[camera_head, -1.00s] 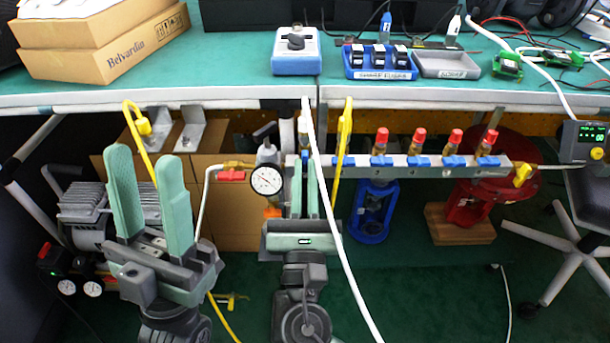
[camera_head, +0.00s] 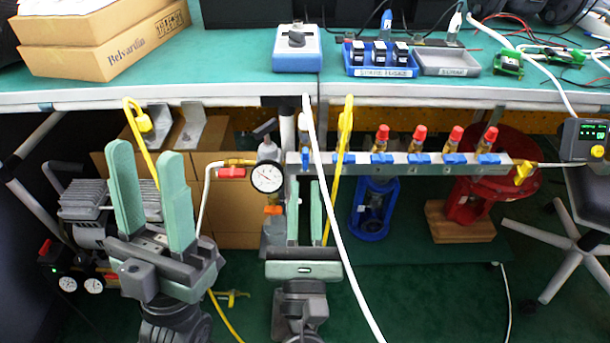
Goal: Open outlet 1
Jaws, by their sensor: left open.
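A grey manifold bar (camera_head: 400,167) runs under the table, with blue valve handles along its front and red-capped brass fittings on top. One blue handle (camera_head: 344,159) sits near its left part, beside a yellow hose. I cannot read outlet numbers. My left gripper (camera_head: 145,156) is open and empty, fingers up, left of the pressure gauge (camera_head: 267,178). My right gripper (camera_head: 305,184) has its fingers up, a narrow empty gap between them, just below the left end of the bar. It appears apart from the bar; depth is hard to judge.
A red-handled valve (camera_head: 231,173) sits by the gauge. A white hose (camera_head: 345,262) hangs in front of the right gripper's side. A yellow hose (camera_head: 345,125) crosses the bar. A blue positioner (camera_head: 371,215) and a red one (camera_head: 470,200) stand behind. The table edge (camera_head: 450,97) overhangs.

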